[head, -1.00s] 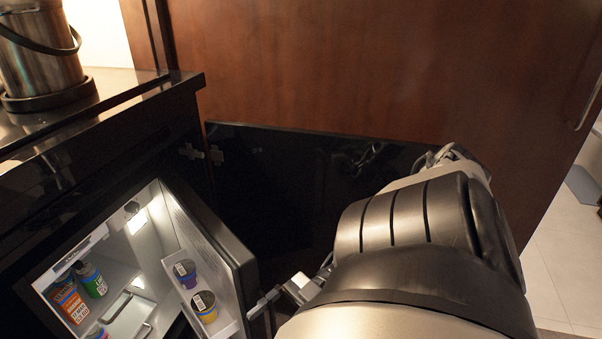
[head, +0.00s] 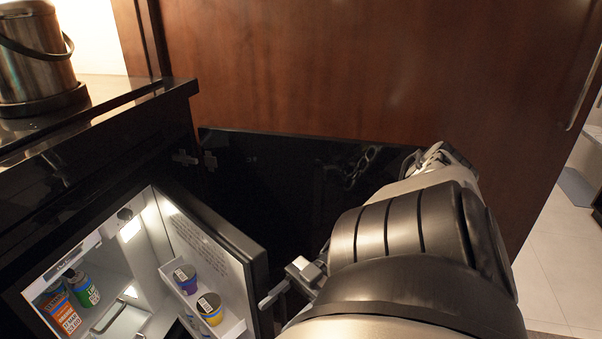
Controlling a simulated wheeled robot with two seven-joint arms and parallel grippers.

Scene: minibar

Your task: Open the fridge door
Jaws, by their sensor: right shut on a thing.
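The fridge door (head: 210,235) stands open, swung out to the right, with its white inner side and shelf showing. The lit fridge interior (head: 135,255) is in view at the lower left. My right gripper (head: 275,297) is at the door's outer edge, low in the picture, shut on the door there. My right arm hides much of the lower right and part of the gripper. My left gripper is not in view.
Two small tubs (head: 209,308) sit on the door shelf, and an orange carton (head: 62,312) and a green container (head: 84,288) stand inside. A black cabinet door (head: 270,180) stands open behind. A metal ice bucket (head: 38,60) is on the counter.

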